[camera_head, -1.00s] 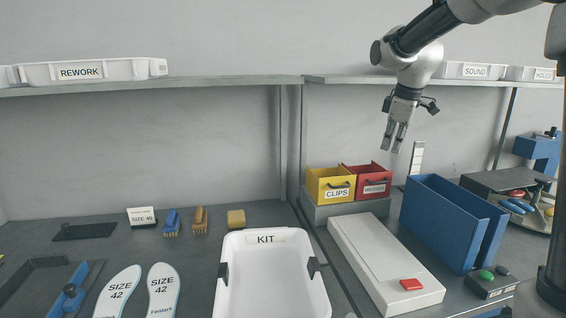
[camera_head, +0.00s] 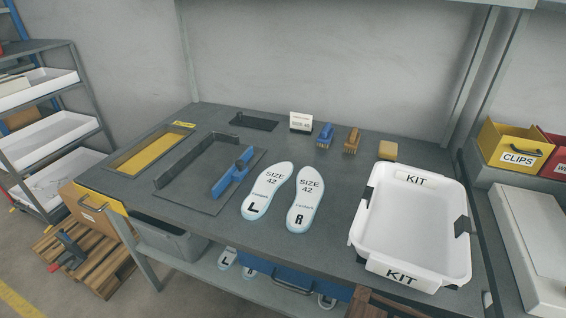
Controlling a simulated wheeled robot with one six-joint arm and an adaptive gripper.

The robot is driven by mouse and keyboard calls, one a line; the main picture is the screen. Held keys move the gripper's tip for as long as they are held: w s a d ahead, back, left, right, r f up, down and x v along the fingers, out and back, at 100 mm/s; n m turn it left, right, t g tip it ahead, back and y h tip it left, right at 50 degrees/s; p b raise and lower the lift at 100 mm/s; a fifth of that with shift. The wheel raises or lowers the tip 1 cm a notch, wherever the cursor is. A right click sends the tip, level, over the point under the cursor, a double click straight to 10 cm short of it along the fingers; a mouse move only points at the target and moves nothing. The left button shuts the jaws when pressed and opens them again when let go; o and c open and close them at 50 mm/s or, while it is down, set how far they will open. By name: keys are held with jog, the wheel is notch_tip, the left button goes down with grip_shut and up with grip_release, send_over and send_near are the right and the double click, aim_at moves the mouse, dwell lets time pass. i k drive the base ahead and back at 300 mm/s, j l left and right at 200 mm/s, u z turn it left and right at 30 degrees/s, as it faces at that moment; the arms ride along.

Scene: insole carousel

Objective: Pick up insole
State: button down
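Two light-blue and white insoles lie flat side by side on the dark workbench, both marked SIZE 42. The left insole (camera_head: 267,190) carries an L and the right insole (camera_head: 305,197) carries an R. They lie close together with a narrow gap between them. My gripper is outside this view, so its place relative to the insoles cannot be seen.
A white KIT tray (camera_head: 409,222) stands right of the insoles. A blue-handled fixture (camera_head: 232,178) lies left of them. Brushes (camera_head: 325,136), a yellow block (camera_head: 388,150) and a SIZE sign (camera_head: 301,122) stand behind. A yellow recess (camera_head: 150,152) is at the bench's left. Shelving (camera_head: 50,135) stands farther left.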

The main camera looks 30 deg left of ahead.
aim_at(254, 206)
jog(key=j+u, duration=0.15)
jog(key=u, duration=0.25)
jog(key=k+j+u, duration=0.1)
jog(key=u, duration=0.3)
jog(key=j+u, duration=0.25)
jog(key=u, duration=0.2)
jog(key=i+j, duration=0.1)
jog(key=j, duration=0.35)
jog(key=j+u, duration=0.1)
jog(key=j, duration=0.35)
jog(key=i, duration=0.05)
